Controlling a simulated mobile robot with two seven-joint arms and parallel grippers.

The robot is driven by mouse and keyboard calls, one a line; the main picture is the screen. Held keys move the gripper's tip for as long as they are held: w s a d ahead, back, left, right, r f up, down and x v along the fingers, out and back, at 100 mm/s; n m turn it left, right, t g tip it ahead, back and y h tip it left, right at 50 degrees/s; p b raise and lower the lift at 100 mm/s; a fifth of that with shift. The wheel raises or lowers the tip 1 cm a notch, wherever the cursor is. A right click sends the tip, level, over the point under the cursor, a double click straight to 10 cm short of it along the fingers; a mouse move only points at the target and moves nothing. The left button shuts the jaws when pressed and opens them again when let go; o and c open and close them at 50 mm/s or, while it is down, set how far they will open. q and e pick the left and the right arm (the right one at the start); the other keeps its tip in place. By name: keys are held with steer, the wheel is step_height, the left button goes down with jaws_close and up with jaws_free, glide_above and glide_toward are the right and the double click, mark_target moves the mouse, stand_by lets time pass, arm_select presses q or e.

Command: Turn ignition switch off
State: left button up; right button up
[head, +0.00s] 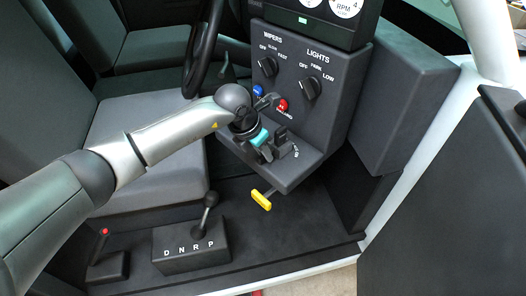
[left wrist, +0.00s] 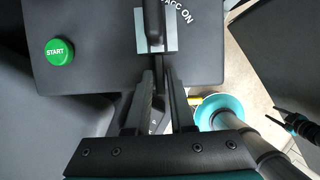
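The ignition switch shows in the left wrist view as a dark upright handle (left wrist: 153,22) on a light grey plate, beside the lettering ACC ON. In the head view it is largely hidden by my gripper on the console's lower ledge. My left gripper (head: 275,145) is over that ledge, by the ACC ON lettering. In the left wrist view its two fingers (left wrist: 160,85) are apart, with the handle just beyond their tips; I see no grip on it. At the right of that view, dark prongs with teal (left wrist: 298,125) may be my right gripper, but their opening is unclear.
A green START button (left wrist: 59,51) is left of the switch. A blue knob (head: 258,90), a red knob (head: 283,105), the wipers dial (head: 267,67) and the lights dial (head: 310,89) are above.

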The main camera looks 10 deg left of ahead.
arm_select(q)
steer(key=o, duration=0.3)
steer(key=shift+s, duration=0.1)
steer(key=b+v, duration=0.1)
steer(key=v, duration=1.4)
steer(key=shift+r, duration=0.1)
